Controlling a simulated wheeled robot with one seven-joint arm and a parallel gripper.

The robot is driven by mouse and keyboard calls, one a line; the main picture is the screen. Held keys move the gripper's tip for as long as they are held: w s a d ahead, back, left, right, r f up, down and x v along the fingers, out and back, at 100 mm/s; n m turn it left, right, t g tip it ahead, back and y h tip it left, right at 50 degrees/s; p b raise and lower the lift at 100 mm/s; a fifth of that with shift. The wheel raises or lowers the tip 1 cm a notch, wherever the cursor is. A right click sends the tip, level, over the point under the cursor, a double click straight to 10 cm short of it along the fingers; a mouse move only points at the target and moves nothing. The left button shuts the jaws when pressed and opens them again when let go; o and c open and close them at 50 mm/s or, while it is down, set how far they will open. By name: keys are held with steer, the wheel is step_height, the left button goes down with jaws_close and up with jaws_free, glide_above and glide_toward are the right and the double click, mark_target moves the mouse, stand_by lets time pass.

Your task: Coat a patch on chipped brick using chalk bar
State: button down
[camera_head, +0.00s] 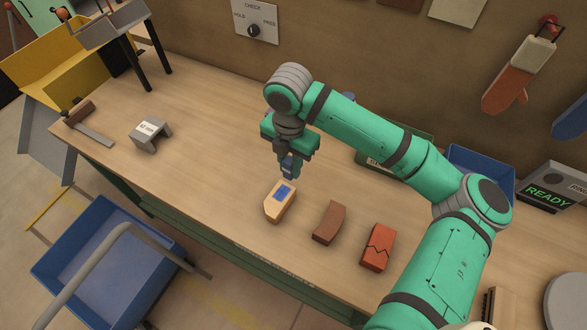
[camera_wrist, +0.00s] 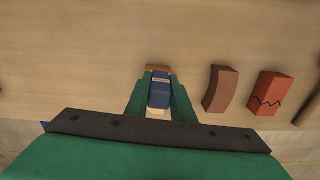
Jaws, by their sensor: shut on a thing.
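My gripper (camera_head: 289,172) points down just behind and above the brick's far end. It is shut on a blue chalk bar, which shows between the fingers in the wrist view (camera_wrist: 159,93). The wrist view shows only slivers of the brick (camera_wrist: 155,111) around the bar, the rest being hidden. I cannot tell whether the bar touches the brick.
A curved brown brick (camera_head: 329,222) and a cracked red brick (camera_head: 377,247) lie to the right. A blue bin (camera_head: 480,171) stands behind my arm.

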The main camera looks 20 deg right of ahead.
mark_target(286, 159)
steer(key=shift+w+a+r, duration=0.1)
steer(key=shift+a+r, duration=0.15)
steer(key=shift+r, duration=0.4)
steer(key=shift+a+r, duration=0.25)
steer(key=shift+r, duration=0.35)
steer(key=shift+d+r, duration=0.15)
steer(key=shift+r, duration=0.55)
